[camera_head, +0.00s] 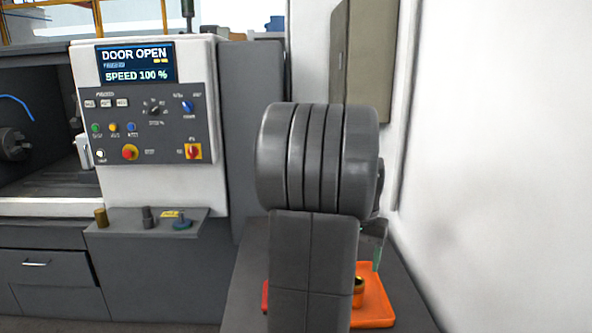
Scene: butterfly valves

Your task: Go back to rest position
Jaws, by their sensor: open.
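My gripper (375,255) shows only in part, low behind my dark grey arm, which fills the middle of the view. One finger with a greenish tip points down above an orange tray (374,312). The other finger is hidden. The gripper is open, and nothing shows held in the part I can see. A brass-coloured part (358,287) sits at the tray, partly covered by my arm. A bit of a red thing (265,296) shows at the left of my arm.
At the left stands a machine with a control panel (150,125) reading "DOOR OPEN". Its small shelf (118,232) holds a brass cylinder (101,217), a dark part (147,217) and a blue-green part (182,223). A white wall (500,150) closes the right side.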

